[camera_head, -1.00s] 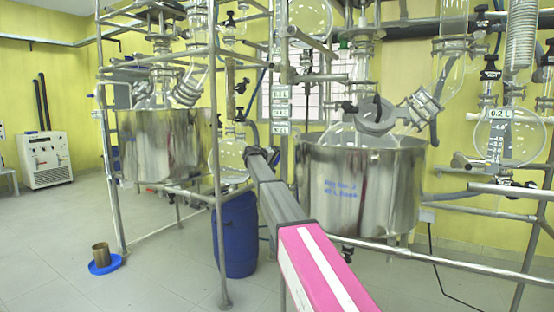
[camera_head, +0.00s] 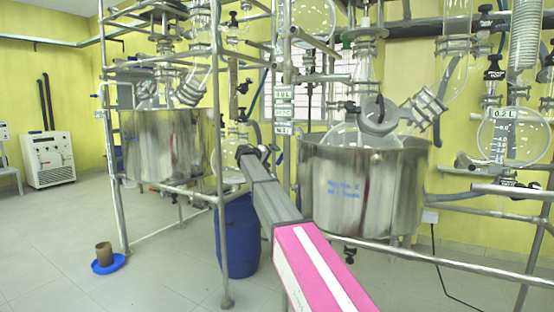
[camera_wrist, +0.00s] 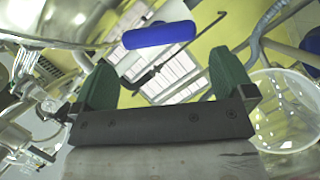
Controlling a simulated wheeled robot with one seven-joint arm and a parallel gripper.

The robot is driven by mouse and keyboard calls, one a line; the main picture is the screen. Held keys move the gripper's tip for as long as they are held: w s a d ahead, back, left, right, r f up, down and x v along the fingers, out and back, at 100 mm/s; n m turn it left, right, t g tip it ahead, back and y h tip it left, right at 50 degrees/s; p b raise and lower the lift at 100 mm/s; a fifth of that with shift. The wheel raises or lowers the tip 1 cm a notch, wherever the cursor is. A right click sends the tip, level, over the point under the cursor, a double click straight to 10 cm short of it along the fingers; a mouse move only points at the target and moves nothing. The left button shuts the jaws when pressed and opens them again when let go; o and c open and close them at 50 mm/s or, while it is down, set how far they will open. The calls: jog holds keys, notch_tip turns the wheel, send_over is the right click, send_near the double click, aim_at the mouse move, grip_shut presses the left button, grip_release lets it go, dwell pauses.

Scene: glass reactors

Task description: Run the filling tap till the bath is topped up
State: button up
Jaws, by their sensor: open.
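Two steel baths stand in the head view: a nearer one with blue lettering (camera_head: 400,195) on the right and another (camera_head: 165,145) at the left, each around a glass reactor. The water levels inside are hidden. In the wrist view, a blue rounded bar, perhaps the tap handle (camera_wrist: 158,35), lies ahead of my gripper (camera_wrist: 162,60). My gripper's green fingers are open and apart, with nothing held between them. The bar appears beyond the fingertips and spans part of the gap; I cannot tell the distance. I cannot make out the tap in the head view.
Metal frame posts (camera_head: 219,200) and glassware crowd the space around my arm. A blue drum (camera_head: 238,240) stands under the frame. A blue dish with a brown beaker (camera_head: 104,252) is on the floor at left, near open floor. A white cabinet (camera_head: 47,160) stands farther back.

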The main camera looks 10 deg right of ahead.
jog(key=v, duration=0.5)
dwell(7.5)
